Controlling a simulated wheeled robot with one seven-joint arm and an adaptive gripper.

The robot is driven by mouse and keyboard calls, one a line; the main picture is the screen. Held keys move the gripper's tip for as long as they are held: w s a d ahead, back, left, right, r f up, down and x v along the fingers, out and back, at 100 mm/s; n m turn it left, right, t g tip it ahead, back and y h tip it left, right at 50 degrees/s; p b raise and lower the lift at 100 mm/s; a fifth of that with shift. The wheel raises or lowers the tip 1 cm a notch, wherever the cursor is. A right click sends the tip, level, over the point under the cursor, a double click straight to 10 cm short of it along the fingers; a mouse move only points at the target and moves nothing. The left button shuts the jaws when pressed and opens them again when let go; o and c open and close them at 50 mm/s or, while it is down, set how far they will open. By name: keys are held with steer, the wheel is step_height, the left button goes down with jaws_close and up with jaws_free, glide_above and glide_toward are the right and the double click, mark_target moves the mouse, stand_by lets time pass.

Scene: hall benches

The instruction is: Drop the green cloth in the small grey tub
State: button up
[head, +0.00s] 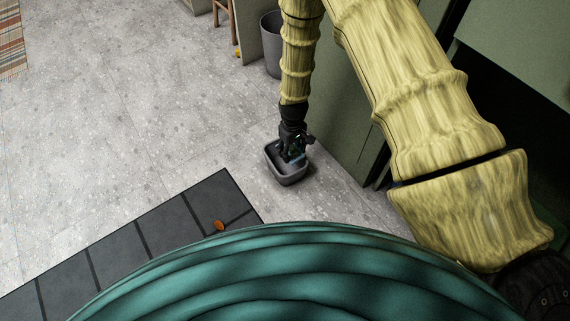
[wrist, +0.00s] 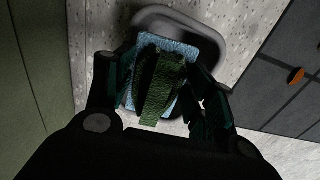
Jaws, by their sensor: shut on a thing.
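The small grey tub (head: 290,174) stands on the floor below my gripper in the head view. Its pale grey rim (wrist: 180,17) also shows in the wrist view. My gripper (head: 293,156) points down over the tub's opening. In the wrist view my gripper (wrist: 165,92) is shut on the green cloth (wrist: 160,85), which hangs folded between the fingers. A light blue piece (wrist: 198,48) lies behind the cloth, over or in the tub; I cannot tell which. My gripper hides much of the tub's inside in the head view.
An orange round thing (head: 219,225) lies on the dark tiles (head: 160,240). A striped rug (head: 12,40) lies far left. The speckled floor at left is clear.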

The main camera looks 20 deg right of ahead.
steer(key=shift+f+b, duration=1.25)
steer(key=shift+f, duration=0.3)
steer(key=o, duration=1.1)
steer(key=shift+r, duration=0.1)
step_height(320, 180, up, 12)
steer(key=shift+f, duration=0.1)
